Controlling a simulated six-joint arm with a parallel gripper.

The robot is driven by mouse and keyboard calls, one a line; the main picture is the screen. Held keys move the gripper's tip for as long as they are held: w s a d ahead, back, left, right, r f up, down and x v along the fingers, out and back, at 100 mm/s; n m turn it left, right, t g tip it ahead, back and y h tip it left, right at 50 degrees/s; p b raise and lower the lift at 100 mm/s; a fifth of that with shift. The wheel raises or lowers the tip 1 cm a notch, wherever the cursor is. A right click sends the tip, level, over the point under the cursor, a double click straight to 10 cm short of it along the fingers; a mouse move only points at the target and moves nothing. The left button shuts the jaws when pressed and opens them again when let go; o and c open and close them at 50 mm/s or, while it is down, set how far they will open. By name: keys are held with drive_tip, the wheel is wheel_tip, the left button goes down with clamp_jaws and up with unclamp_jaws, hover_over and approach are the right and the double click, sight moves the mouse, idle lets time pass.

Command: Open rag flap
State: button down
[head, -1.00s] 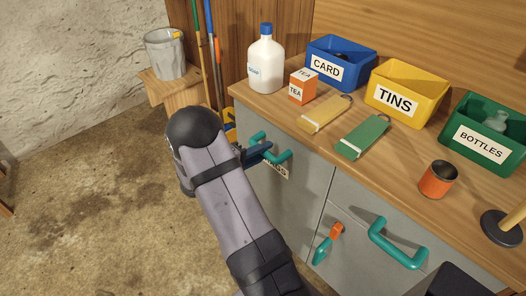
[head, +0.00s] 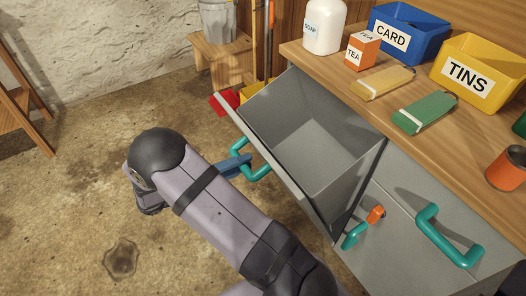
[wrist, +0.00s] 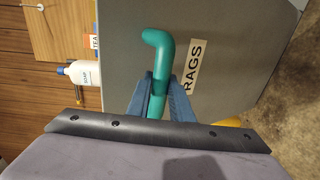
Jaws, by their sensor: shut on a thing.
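The rag flap (head: 250,127) is a grey tilt-out front on the left of the cabinet. It leans well outward, and the grey bin space behind it shows empty in the head view. Its teal handle (head: 238,146) is on its outer face. In the wrist view the flap (wrist: 225,35) carries a "RAGS" label (wrist: 193,67), beside the handle (wrist: 158,60). My gripper (head: 240,165) has blue fingers shut around the handle bar. The fingers (wrist: 160,85) also show on both sides of the bar in the wrist view.
On the counter stand a soap bottle (head: 324,27), a tea box (head: 362,50), blue CARD (head: 411,40) and yellow TINS (head: 480,75) bins, and an orange can (head: 508,168). Another teal handle (head: 447,238) sticks out at right. A stool with a bucket (head: 217,20) stands behind.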

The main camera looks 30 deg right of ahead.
drive_tip(key=shift+a+f, duration=0.85)
drive_tip(key=shift+a, duration=0.3)
drive_tip(key=c, duration=1.6)
unclamp_jaws()
drive_tip(key=a, duration=0.7)
drive_tip(key=shift+a+r, duration=0.1)
drive_tip(key=shift+r, duration=0.3)
